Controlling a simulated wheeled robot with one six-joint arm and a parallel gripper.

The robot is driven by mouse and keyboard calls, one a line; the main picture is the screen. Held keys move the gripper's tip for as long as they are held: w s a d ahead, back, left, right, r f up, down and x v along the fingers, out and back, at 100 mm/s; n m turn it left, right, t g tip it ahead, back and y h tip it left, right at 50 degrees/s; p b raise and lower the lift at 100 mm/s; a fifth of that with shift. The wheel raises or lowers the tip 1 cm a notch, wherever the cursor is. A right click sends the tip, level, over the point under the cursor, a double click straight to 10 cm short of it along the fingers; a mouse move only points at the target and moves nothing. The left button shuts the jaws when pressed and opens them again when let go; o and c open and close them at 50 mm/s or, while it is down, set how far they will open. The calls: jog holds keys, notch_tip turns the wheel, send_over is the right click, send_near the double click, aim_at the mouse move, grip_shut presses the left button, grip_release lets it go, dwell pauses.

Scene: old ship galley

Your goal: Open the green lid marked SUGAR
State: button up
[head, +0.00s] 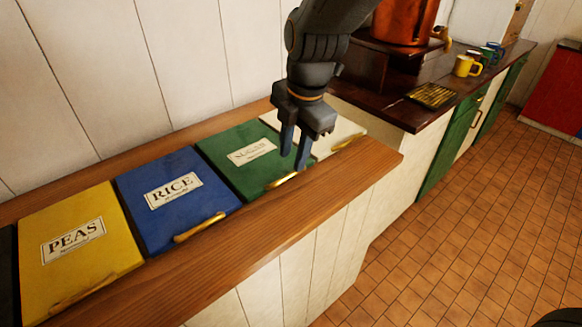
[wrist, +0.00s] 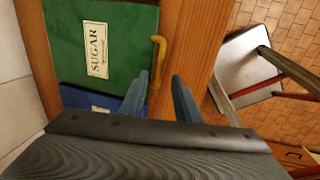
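The green lid (head: 246,160) marked SUGAR lies flat and shut in the row of lids, between the blue and white ones. It also shows in the wrist view (wrist: 125,45). Its brass handle (head: 283,180) is at its front edge, and shows in the wrist view (wrist: 157,60). My gripper (head: 293,162) points down over the front edge of the green lid, near the right end of the handle. In the wrist view its two blue fingers (wrist: 155,95) are apart with nothing held between them. The handle is just beyond the left finger there; I cannot tell if they touch.
The blue RICE lid (head: 172,197) and yellow PEAS lid (head: 77,245) lie shut to the left, the white lid (head: 338,136) to the right. A darker counter with a copper pot (head: 403,20), a tray (head: 432,95) and mugs (head: 466,66) stands behind right.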

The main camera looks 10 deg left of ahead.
aim_at(289, 175)
jog(key=shift+w+a+f+p, duration=0.1)
jog(key=shift+a+f+p, duration=0.05)
jog(key=shift+f, duration=0.75)
jog(key=shift+w+a+f+p, duration=0.1)
jog(key=shift+w+f+p, duration=0.1)
jog(key=shift+f, duration=0.75)
jog(key=shift+w+a+f+p, duration=0.1)
jog(key=shift+a+f+p, duration=0.05)
jog(key=shift+f, duration=0.75)
grip_shut()
